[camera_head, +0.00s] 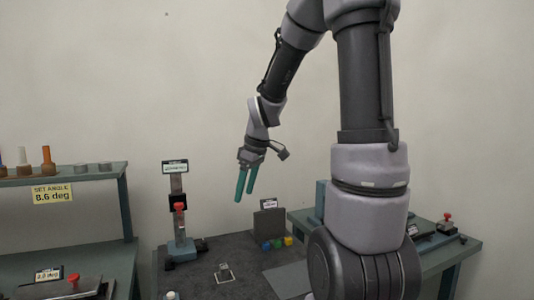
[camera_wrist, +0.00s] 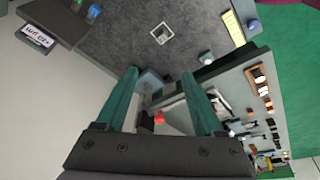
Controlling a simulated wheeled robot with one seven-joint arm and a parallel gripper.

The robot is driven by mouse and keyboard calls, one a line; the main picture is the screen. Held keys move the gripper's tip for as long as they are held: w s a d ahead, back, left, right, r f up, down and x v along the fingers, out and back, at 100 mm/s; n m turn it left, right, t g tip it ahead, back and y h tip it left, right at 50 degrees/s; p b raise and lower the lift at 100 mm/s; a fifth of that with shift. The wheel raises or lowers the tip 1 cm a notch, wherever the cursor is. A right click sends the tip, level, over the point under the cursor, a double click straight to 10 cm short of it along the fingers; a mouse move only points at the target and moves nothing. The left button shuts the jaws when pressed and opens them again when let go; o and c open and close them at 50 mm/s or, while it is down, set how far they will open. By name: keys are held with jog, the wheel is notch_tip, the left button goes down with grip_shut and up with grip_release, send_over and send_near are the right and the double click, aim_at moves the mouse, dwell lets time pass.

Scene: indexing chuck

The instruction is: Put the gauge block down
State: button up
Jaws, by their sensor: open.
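My gripper (camera_head: 244,196) hangs above the dark grey bench with its two teal fingers apart and nothing between them. In the wrist view the fingers (camera_wrist: 158,74) are also spread and empty. A small grey block (camera_head: 223,267) is at a pale square outline on the bench, below and left of my gripper. The pale square (camera_wrist: 161,34) also shows in the wrist view, beyond the fingertips. I take the small block as the gauge block, but it is too small to be sure.
A height stand with a red knob (camera_head: 180,207) rises left of the square. A small sign panel (camera_head: 269,218) stands at the back, with several coloured knobs (camera_head: 277,243) in front. A shelf (camera_head: 75,177) is at left; another bench (camera_head: 456,247) is at right.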

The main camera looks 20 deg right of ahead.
jog(key=s+r+m+t, duration=0.4)
jog(key=s+r+m, duration=0.9)
jog(key=s, duration=0.2)
jog(key=shift+s+t, duration=0.3)
